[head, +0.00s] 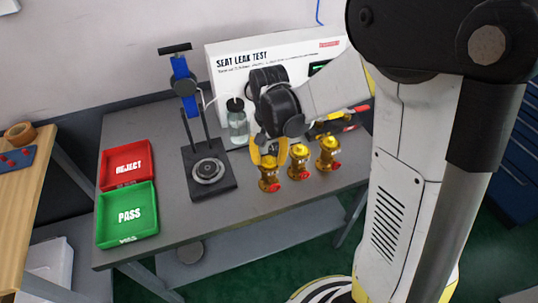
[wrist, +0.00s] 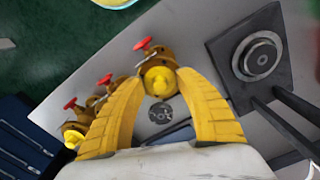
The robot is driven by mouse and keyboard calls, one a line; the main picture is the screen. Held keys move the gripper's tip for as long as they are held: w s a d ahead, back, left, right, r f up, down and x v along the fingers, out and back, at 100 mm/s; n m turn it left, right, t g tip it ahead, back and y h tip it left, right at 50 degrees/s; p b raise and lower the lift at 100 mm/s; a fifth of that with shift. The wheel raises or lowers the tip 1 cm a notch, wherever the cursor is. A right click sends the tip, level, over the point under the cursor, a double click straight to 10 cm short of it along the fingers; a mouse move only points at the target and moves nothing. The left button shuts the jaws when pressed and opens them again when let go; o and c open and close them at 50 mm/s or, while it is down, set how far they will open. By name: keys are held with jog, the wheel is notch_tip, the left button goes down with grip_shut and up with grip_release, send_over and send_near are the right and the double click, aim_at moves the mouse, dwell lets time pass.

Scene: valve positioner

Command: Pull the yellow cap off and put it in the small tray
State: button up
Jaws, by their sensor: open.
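Three brass valves with red handles stand in a row on the grey bench. My gripper (head: 268,154) is over the leftmost valve (head: 269,182) in the head view, with its yellow fingers pointing down. In the wrist view, my gripper (wrist: 161,76) is open, with one finger on each side of the yellow cap (wrist: 160,81) of that valve. I cannot tell whether the fingers touch the cap. In the head view the fingers hide this cap. A red REJECT tray (head: 128,181) and a green PASS tray (head: 142,239) are at the left; no tray is clearly the small one.
The middle valve (head: 299,161) and the right valve (head: 328,152) stand close by. A black test stand (head: 225,188) with a blue clamp is left of the valves. A jar (head: 238,127) and a white SEAT LEAK TEST panel (head: 225,62) stand behind.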

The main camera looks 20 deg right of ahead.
grip_shut()
dwell(0.7)
